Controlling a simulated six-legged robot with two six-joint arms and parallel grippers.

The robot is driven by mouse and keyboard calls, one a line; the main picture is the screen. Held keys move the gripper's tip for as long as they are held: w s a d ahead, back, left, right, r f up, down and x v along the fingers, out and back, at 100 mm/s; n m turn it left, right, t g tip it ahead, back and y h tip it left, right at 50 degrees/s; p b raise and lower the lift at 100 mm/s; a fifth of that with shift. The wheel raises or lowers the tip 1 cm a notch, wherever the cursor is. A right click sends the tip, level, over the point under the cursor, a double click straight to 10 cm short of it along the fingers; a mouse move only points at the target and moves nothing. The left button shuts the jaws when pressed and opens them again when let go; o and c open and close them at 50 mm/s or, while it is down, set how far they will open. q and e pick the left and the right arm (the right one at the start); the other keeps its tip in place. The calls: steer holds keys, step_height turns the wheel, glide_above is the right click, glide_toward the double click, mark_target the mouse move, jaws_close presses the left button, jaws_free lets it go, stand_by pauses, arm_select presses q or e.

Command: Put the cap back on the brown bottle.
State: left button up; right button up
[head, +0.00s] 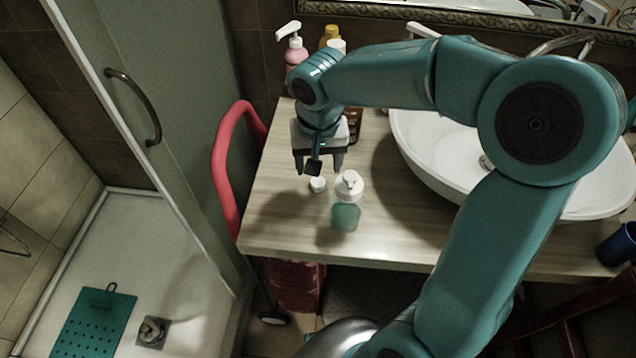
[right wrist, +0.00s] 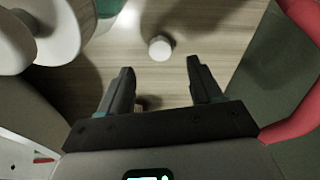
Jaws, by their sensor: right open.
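A small round white cap (head: 317,184) lies on the wooden counter, left of the clear pump bottle. It also shows in the right wrist view (right wrist: 160,47), beyond the fingertips. My right gripper (head: 319,168) points down above the counter, just behind the cap in the head view. Its jaws are apart with nothing between them; they also show in the right wrist view (right wrist: 162,80). A brown bottle (head: 354,125) stands behind and right of the gripper, mostly hidden by my arm; I cannot see its top. My left gripper is not in view.
A clear pump bottle with green liquid (head: 346,216) stands close right of the cap. A pink pump bottle (head: 296,52) and a yellow-topped bottle (head: 329,34) stand at the back. The white basin (head: 420,150) is right. The counter's front left is clear.

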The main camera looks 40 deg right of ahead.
mark_target(318, 181)
steer(key=shift+f, duration=0.25)
steer(key=f, duration=0.5)
steer(key=shift+w+d+f, duration=0.1)
steer(key=shift+w, duration=0.1)
steer(key=c, duration=1.1)
